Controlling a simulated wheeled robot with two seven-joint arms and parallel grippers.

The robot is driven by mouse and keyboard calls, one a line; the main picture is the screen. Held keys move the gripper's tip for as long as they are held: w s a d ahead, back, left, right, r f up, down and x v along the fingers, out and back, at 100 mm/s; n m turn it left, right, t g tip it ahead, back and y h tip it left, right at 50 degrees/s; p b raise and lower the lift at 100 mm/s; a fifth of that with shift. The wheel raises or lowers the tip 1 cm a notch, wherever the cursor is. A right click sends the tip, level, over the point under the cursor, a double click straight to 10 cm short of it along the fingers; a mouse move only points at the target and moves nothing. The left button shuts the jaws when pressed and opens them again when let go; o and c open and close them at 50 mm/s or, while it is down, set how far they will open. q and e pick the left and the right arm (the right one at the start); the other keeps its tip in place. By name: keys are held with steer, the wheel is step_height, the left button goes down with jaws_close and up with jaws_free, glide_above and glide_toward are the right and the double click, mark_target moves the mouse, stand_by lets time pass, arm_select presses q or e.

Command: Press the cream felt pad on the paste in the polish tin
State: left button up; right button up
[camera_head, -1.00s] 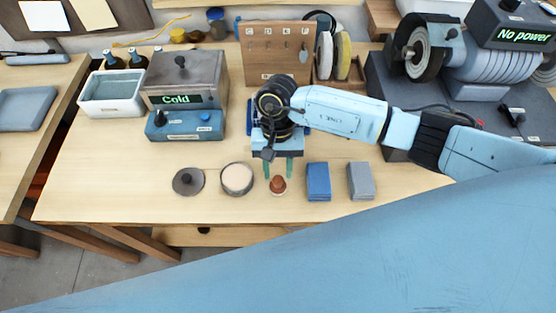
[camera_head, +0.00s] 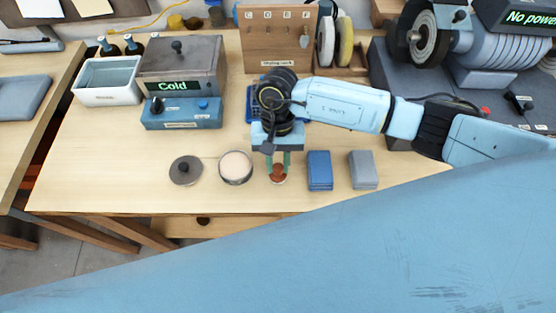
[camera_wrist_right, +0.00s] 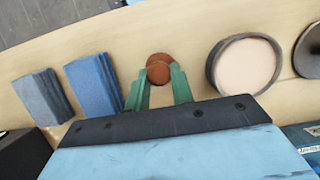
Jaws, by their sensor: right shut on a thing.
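The felt pad shows mainly as its brown round knob (camera_head: 278,172), with a pale edge below it, on the bench front. My right gripper (camera_head: 278,165) reaches down with its green fingers shut on the knob. In the right wrist view the knob (camera_wrist_right: 158,70) sits between the fingertips (camera_wrist_right: 159,78); the felt underside is hidden. The open polish tin (camera_head: 236,168), a dark round tin with pale paste, stands just left of the pad. It is right of the fingers in the right wrist view (camera_wrist_right: 245,65). My left gripper is not in view.
The dark tin lid (camera_head: 186,170) lies left of the tin. A blue block (camera_head: 320,170) and a grey block (camera_head: 363,170) stand right of the pad. Behind are a blue control box (camera_head: 182,114), a pegboard rack (camera_head: 275,45) and a grinder (camera_head: 430,35).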

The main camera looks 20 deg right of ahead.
steer(key=shift+r+p, duration=1.1)
steer(key=shift+r, duration=1.35)
steer(key=shift+d, duration=0.1)
